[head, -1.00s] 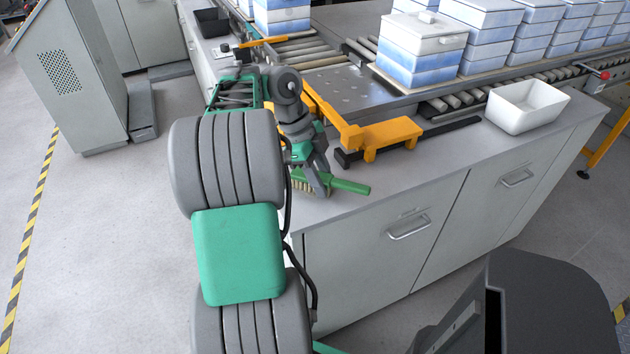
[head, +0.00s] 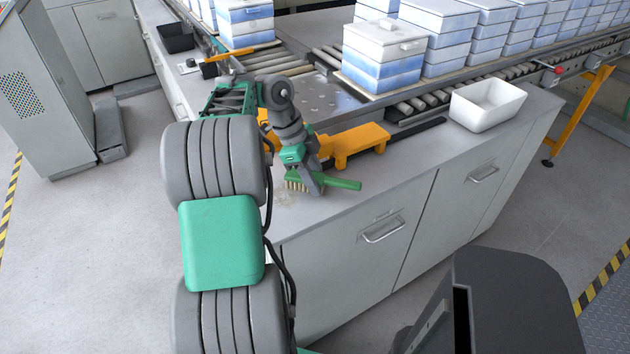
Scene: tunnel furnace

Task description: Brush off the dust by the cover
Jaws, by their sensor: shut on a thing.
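My gripper (head: 312,182) is shut on a green-handled brush (head: 342,183) with pale bristles. The brush's handle points right, and its bristles face down close to the grey counter (head: 425,165); I cannot tell whether they touch it. A brownish dusty patch (head: 285,208) shows on the counter just below and left of the bristles. A stack of white and blue boxes (head: 382,62) with a lidded top box stands on the metal plate behind the counter. The lid (head: 385,38) has a small knob and looks whitish.
An orange pusher (head: 352,143) lies behind the brush, close to my gripper. An empty white bin (head: 487,103) stands at the counter's right end. Rollers (head: 425,100) and more box stacks (head: 460,40) are behind. A black tray (head: 178,37) sits at the back left.

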